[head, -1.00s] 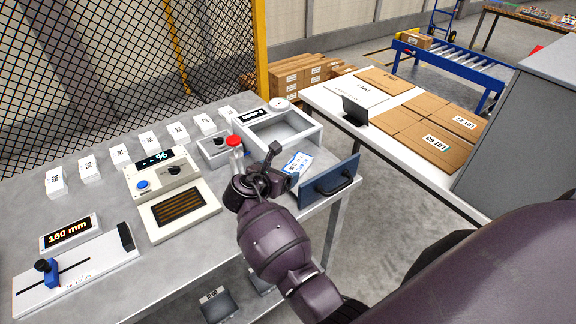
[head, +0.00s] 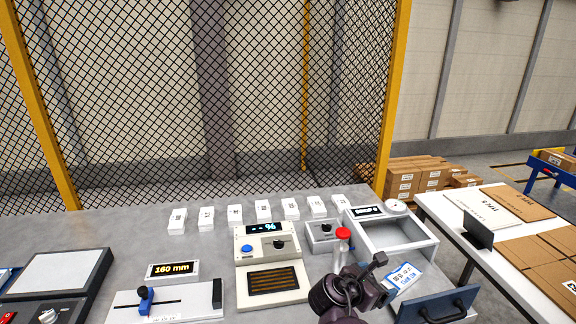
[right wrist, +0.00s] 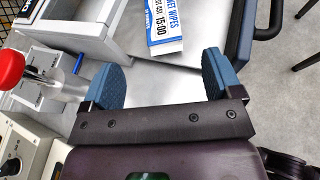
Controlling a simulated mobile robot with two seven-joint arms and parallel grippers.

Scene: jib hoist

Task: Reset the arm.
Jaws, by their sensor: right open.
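My right gripper (head: 376,276) is at the bottom of the head view, beside the pulled-out drawer with the dark blue front (head: 436,306). In the right wrist view its two blue-padded fingers (right wrist: 162,74) stand wide apart with nothing between them. A white and blue wet wipes packet (head: 403,277) lies in the drawer; it also shows just beyond the fingers in the right wrist view (right wrist: 164,27). The gripper looks apart from the packet. My left gripper is not in view.
A device with a % display (head: 267,243), a slider with a 160 mm display (head: 173,269) and several white blocks share the grey bench. A white table (head: 463,215) with cardboard stands right.

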